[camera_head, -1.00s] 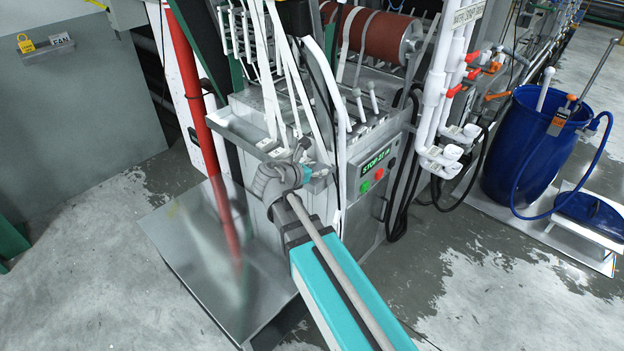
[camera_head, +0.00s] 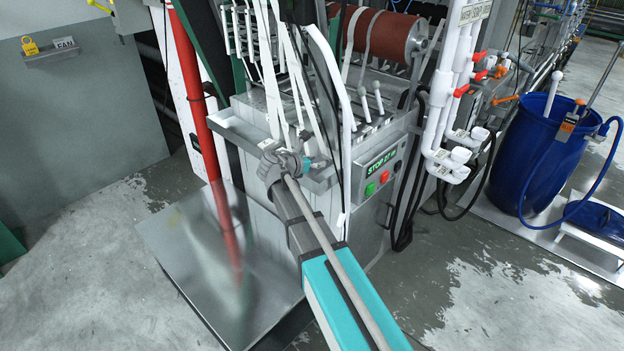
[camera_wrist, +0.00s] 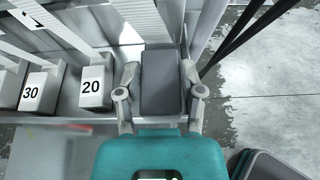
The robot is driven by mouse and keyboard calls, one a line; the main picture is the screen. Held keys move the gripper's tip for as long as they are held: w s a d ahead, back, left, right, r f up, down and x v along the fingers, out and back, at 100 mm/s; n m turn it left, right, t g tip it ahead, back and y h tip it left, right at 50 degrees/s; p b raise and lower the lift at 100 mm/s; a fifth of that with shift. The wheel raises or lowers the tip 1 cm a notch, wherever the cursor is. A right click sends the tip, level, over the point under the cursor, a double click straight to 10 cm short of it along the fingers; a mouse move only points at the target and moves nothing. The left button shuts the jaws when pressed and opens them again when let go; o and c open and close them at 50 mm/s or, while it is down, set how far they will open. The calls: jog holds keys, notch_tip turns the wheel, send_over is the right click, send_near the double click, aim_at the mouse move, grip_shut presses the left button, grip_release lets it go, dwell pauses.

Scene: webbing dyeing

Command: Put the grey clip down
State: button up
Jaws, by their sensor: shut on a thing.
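The grey clip (camera_wrist: 162,82) is a dark grey block between the two fingers of my gripper (camera_wrist: 161,85) in the wrist view. My gripper is shut on it, one finger along each side. In the head view my gripper (camera_head: 304,168) is at the grey ledge on the front of the machine, and the clip cannot be made out there. In the wrist view the clip is over the right end of the ledge, right of the white block marked 20 (camera_wrist: 95,85). I cannot tell whether its underside touches the ledge.
A white block marked 30 (camera_wrist: 36,90) stands left of the 20 block. White webbing strips (camera_head: 272,75) hang down to the ledge. A control panel (camera_head: 378,172) is right of my gripper. Dark cables (camera_wrist: 240,38) run at the right in the wrist view.

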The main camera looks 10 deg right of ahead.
jog(key=shift+w+d+f+b, duration=0.1)
jog(key=shift+w+f+b, duration=0.6)
jog(key=shift+f, duration=0.25)
grip_shut()
jog(key=shift+w+f, duration=0.1)
jog(key=shift+w+f+b, duration=0.25)
jog(key=shift+f+b, duration=0.2)
jog(key=shift+f, duration=0.05)
jog(key=shift+w+f+b, duration=0.25)
jog(key=shift+f+b, duration=0.2)
jog(key=shift+f, duration=0.05)
jog(key=shift+s+f+b, duration=0.1)
jog(key=shift+f+b, duration=0.85)
jog(key=shift+b, duration=0.1)
jog(key=o, duration=1.2)
grip_release()
jog(key=shift+r, duration=0.1)
jog(key=p+v, duration=0.4)
jog(key=v, duration=0.8)
jog(key=shift+p, duration=0.35)
